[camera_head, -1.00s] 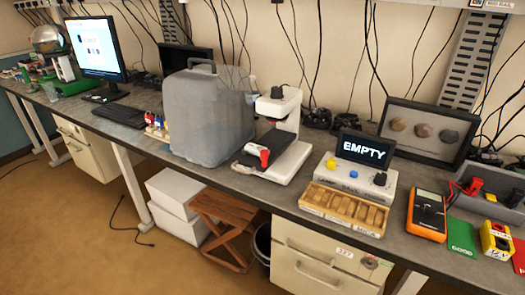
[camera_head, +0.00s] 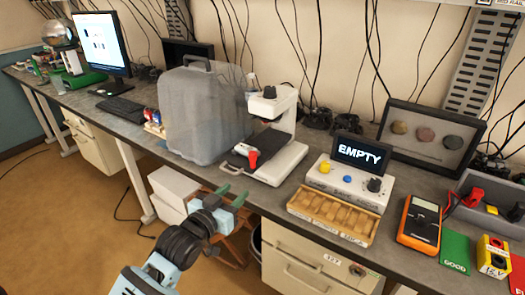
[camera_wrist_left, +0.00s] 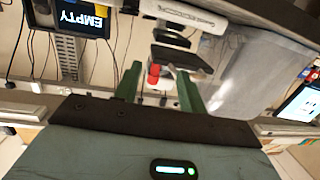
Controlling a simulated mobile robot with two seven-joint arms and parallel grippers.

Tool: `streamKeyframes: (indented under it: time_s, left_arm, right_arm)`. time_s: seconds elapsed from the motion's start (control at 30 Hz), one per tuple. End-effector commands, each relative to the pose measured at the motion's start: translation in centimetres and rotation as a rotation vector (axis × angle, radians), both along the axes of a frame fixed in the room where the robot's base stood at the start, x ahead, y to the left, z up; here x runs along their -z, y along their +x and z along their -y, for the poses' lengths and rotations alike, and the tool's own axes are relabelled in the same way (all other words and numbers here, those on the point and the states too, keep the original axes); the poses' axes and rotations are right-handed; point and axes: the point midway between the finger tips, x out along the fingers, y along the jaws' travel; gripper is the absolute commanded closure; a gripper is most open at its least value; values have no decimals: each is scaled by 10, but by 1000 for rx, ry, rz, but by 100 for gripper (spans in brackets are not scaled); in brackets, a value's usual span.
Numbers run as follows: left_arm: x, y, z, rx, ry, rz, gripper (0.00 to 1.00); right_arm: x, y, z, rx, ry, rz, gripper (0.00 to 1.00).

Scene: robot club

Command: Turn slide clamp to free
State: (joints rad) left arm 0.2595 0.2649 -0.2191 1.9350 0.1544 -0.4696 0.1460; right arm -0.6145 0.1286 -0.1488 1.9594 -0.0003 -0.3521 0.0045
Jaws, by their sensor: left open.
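The slide clamp appears to be the red-handled part (camera_head: 253,158) on the dark stage of a white microscope-like stand (camera_head: 285,165). Its red handle points up toward the front, with a white piece beside it. In the left wrist view the red part (camera_wrist_left: 154,74) shows between the green fingers. My left gripper (camera_head: 231,194) is open and empty, in front of the bench edge, below and short of the stand. Its fingers also show in the left wrist view (camera_wrist_left: 158,85). The clamp's markings are too small to read. My right gripper is not in view.
To the right are a control box with an "EMPTY" screen (camera_head: 361,155), a wooden slotted tray (camera_head: 334,215) and an orange multimeter (camera_head: 420,222). A wooden stool (camera_head: 232,245) is under the bench.

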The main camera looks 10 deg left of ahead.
Motion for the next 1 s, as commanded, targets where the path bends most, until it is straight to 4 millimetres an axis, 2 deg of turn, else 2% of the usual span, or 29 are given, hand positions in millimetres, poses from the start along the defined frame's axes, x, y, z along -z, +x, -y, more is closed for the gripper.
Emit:
streamKeyframes:
  time_s: [0.03, 0.1, 0.23, 0.57, 1.0]
  left_arm:
    - [-21, 10, 0, 3, -1, 33, 59]
    - [-40, 18, 0, 6, -6, 61, 59]
    - [-57, 25, 0, 10, -11, 86, 59]
    - [-60, 34, 2, 11, -12, 91, 59]
    - [-60, 88, 16, 10, -12, 92, 59]
  right_arm:
    - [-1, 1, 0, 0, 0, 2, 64]
    - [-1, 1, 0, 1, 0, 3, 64]
    - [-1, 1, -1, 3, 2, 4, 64]
    - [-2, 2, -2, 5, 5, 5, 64]
    - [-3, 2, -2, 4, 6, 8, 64]
